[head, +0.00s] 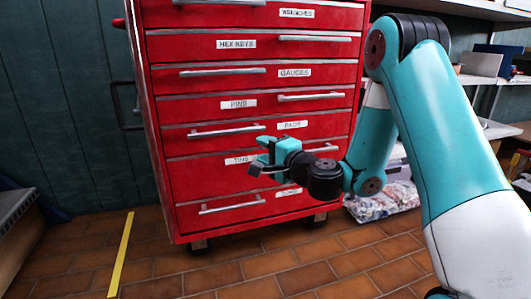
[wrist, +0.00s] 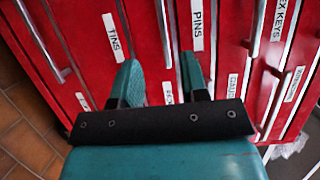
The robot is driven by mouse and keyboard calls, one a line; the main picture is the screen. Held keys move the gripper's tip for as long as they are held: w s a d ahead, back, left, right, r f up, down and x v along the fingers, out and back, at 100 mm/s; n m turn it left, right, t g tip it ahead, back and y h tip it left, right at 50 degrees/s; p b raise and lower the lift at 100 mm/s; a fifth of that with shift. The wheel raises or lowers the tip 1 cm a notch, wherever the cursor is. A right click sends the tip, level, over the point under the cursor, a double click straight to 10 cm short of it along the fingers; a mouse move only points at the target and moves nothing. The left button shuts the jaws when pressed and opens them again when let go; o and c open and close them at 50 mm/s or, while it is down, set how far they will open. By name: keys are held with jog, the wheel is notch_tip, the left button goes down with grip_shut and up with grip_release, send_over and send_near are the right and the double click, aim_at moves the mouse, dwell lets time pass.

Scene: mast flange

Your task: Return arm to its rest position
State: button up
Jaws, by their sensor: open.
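My gripper (head: 266,160) is in front of the lower drawers of a red tool cabinet (head: 245,22) in the head view. Its jaws are open and nothing is between them. In the wrist view the two teal fingers of my gripper (wrist: 160,80) stand apart, with the red drawer fronts behind them. My teal and white arm reaches in from the right of the head view, bent at the elbow. I cannot tell the exact gap between the fingertips and the cabinet.
The cabinet has labelled drawers with bar handles and stands on casters; all visible drawers look closed. A yellow floor line (head: 121,254) runs on the brown tiles (head: 225,277) at left. Shelves (head: 488,78) with boxes are at right, and a patterned bag (head: 383,203) lies beside the cabinet.

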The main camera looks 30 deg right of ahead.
jog(key=s+a+r+n+g+y+p, duration=0.45)
jog(key=s+a+r+n, duration=0.2)
jog(key=a, duration=0.25)
jog(key=s+a+r+n+g+y+p, duration=0.3)
jog(key=s+a+r+n+g, duration=0.25)
jog(key=a+n, duration=0.3)
jog(key=s+d+r+n+g+h+p, duration=0.2)
jog(key=s+r+n+g+h+p, duration=0.15)
jog(key=s, duration=0.65)
jog(key=s+d+r+n+g+h+p, duration=0.2)
jog(key=s+n+g+h+p, duration=0.25)
jog(key=s, duration=0.55)
notch_tip(320, 180, up, 37)
jog(key=p, duration=3.7)
jog(key=shift+w+f+m+t+p, duration=0.15)
jog(key=shift+w+m+t+p, duration=0.15)
jog(key=shift+m+p, duration=0.1)
jog(key=shift+a, duration=0.1)
